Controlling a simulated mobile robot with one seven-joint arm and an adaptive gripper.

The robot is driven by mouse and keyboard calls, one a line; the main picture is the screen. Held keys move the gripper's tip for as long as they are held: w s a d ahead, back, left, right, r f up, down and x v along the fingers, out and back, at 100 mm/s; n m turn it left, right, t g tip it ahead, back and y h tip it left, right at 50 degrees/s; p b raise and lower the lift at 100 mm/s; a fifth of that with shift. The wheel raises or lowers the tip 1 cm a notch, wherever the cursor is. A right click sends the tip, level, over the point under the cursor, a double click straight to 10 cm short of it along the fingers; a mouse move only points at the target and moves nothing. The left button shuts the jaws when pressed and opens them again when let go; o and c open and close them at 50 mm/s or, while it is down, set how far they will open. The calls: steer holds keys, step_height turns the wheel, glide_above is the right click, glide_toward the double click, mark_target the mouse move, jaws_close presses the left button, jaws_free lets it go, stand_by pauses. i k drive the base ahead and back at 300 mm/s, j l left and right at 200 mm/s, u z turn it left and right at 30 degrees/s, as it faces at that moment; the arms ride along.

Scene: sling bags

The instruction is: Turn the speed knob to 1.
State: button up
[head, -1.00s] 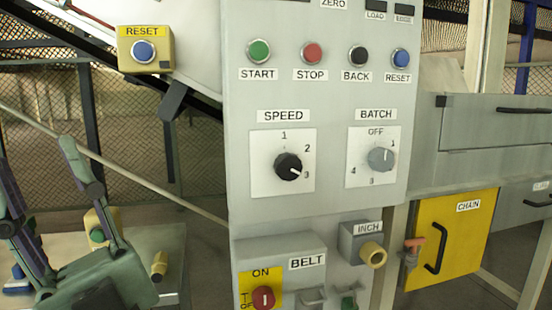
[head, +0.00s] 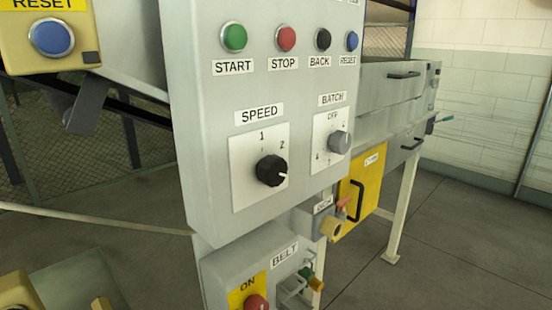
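The speed knob (head: 271,171) is a black round knob on a white square dial plate (head: 243,190) under a SPEED label, on the grey control panel (head: 215,211). Its white pointer mark faces right and slightly down, well away from the 1 at the top of the dial. The 2 shows at the upper right; the 3 cannot be made out, and the knob seems to cover that spot. My gripper is not in this view, and nothing touches the knob.
A grey BATCH knob (head: 340,142) sits close to the right. START (head: 234,37), STOP (head: 286,39), BACK (head: 323,40) and RESET (head: 352,41) buttons line up above. Below, a BELT box (head: 225,272) juts out with a red knob (head: 256,303).

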mark_target(271, 170)
steer(key=j+u, duration=0.15)
steer(key=l+u, duration=0.1)
steer(key=u, duration=0.35)
steer(key=i+l+u, duration=0.1)
steer(key=u, duration=0.35)
steer(key=l+u, duration=0.15)
steer(key=u, duration=0.3)
steer(key=l+u, duration=0.4)
steer(key=l, duration=0.15)
steer(key=l+u, duration=0.4)
steer(key=k+l, duration=0.05)
steer(key=l, duration=0.05)
